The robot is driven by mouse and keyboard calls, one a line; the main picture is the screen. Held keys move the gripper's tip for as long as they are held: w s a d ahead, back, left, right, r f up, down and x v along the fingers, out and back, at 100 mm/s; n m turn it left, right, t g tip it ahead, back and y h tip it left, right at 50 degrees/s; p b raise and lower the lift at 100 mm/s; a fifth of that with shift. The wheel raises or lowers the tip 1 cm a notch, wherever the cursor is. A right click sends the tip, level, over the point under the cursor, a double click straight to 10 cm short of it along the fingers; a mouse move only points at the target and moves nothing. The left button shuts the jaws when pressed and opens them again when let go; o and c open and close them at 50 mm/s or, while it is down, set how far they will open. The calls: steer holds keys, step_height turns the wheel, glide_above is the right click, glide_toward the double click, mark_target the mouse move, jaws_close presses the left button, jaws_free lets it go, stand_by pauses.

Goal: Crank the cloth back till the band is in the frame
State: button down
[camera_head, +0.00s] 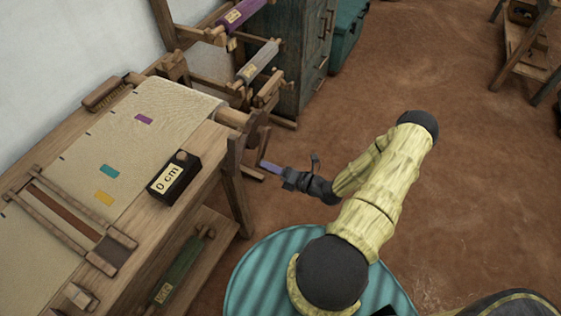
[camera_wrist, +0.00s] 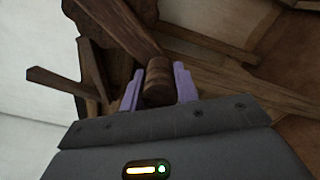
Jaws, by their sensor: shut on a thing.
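The cream cloth (camera_head: 160,105) lies along the wooden loom bench and passes over a roller (camera_head: 233,117) at its far end. It bears purple, teal and yellow patches. A wooden frame (camera_head: 45,222) lies across the cloth at lower left; a red-brown strip (camera_head: 62,212) shows between its rails. I cannot tell whether this strip is the band. My gripper (camera_head: 266,165) is beside the loom's right end, below the roller. In the wrist view its purple fingers (camera_wrist: 158,88) are shut around a round brown wooden crank handle (camera_wrist: 158,75). The handle is mostly hidden in the head view.
A black box reading "0 cm" (camera_head: 174,178) sits on the bench edge. Purple (camera_head: 241,13) and grey (camera_head: 257,62) rolls rest on racks behind. A dark cabinet (camera_head: 300,50) stands at the back. A green roll (camera_head: 178,270) lies on a low shelf.

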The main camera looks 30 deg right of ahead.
steer(key=shift+s, duration=0.1)
stand_by(0.4)
steer(key=c, duration=1.1)
jaws_free()
steer(key=shift+o, duration=0.2)
steer(key=v, duration=1.7)
steer(key=shift+s+b, duration=0.15)
steer(key=shift+b, duration=0.2)
steer(key=shift+r, duration=0.1)
